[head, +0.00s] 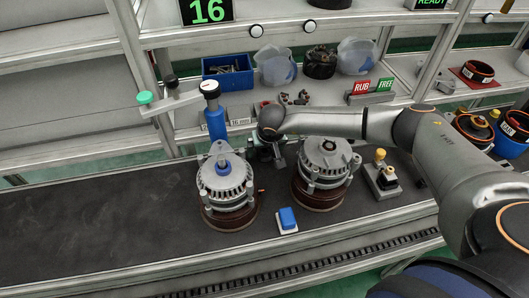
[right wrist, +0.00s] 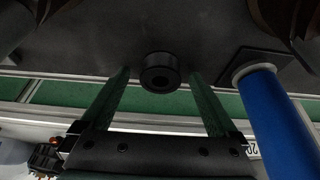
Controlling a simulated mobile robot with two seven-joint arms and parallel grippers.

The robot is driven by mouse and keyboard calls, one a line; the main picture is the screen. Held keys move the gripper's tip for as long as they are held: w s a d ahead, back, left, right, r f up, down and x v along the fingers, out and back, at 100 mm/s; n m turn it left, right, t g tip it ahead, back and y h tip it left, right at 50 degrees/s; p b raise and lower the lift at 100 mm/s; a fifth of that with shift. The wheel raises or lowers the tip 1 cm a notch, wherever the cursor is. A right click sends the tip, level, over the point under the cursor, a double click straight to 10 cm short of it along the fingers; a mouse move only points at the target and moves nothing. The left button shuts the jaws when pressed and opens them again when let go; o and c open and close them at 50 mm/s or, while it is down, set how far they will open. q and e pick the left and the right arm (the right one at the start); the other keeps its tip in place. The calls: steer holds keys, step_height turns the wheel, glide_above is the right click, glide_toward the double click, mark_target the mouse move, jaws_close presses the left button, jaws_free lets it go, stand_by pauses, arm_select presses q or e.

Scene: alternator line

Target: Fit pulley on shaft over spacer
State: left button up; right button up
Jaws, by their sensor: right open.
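My right gripper (head: 279,163) reaches down between and behind two alternators, low over the dark conveyor. In the right wrist view its green fingers (right wrist: 160,76) are apart. A small black ring-like cylinder (right wrist: 160,72), perhaps the pulley, stands between the fingertips with a gap on both sides; it is hidden in the head view. The left alternator (head: 225,182) sits on a brown round base with a blue piece at its top centre. The right alternator (head: 324,163) sits on a similar base, with a dark hub on top. I cannot make out a spacer. My left gripper is not in view.
A blue post (head: 215,122) stands close beside the gripper and shows in the right wrist view (right wrist: 278,122). A blue button box (head: 287,219) and a yellow-knobbed fixture (head: 381,176) flank the right alternator. Shelf bins (head: 228,71) stand behind. The conveyor's left (head: 95,215) is clear.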

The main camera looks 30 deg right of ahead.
jaws_close()
stand_by(0.8)
